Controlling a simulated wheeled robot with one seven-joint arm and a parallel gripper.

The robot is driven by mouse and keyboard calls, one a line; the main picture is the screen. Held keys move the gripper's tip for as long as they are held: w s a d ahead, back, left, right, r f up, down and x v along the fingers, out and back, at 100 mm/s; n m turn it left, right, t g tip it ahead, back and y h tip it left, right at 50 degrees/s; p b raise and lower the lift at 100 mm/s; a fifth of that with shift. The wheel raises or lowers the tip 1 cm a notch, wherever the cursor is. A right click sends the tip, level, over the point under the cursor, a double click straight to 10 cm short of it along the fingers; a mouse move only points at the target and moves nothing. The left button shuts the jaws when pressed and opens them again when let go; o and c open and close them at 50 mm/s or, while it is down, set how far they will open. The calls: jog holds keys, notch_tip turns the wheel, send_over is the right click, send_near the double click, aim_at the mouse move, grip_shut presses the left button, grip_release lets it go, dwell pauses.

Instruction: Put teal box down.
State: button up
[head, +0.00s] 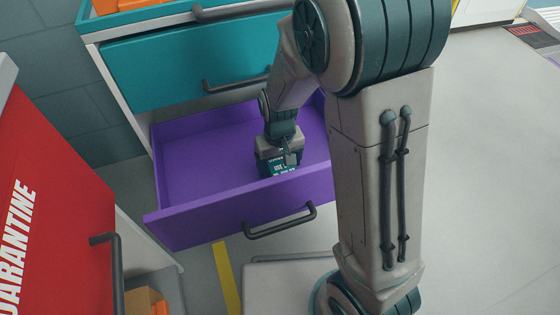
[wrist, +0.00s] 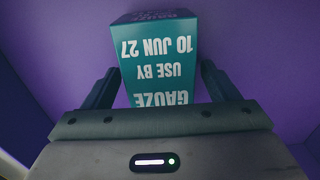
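The teal box (wrist: 160,65) is in the wrist view, its white label reading GAUZE, USE BY 10 JUN 27 upside down. My gripper (wrist: 160,68) has one finger along each side of it, the tips against its edges, so it appears shut on the box. In the head view the teal box (head: 284,166) is under my gripper (head: 281,150), inside the open purple drawer (head: 200,165), close behind the front panel. The panel hides its lower end, so I cannot tell whether it touches the drawer floor.
A teal drawer (head: 170,70) is above the purple one. A red quarantine cabinet (head: 55,190) with a dark handle stands at the left. The drawer's left part is empty. Open floor (head: 490,180) lies at the right.

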aim_at(279, 161)
jog(key=shift+r, duration=0.1)
notch_tip(279, 161, up, 12)
jog(key=p, duration=0.6)
jog(key=s+d+r+m, duration=0.1)
jog(key=s+d+r, duration=0.2)
jog(key=s+d, duration=0.2)
jog(key=s+d+r+m+t, duration=0.1)
jog(key=s+d+r+m, duration=0.1)
jog(key=s+d+r, duration=0.2)
jog(key=s+d, duration=0.2)
jog(key=shift+s+d+r, duration=0.15)
jog(key=shift+s+d, duration=0.15)
dwell(0.5)
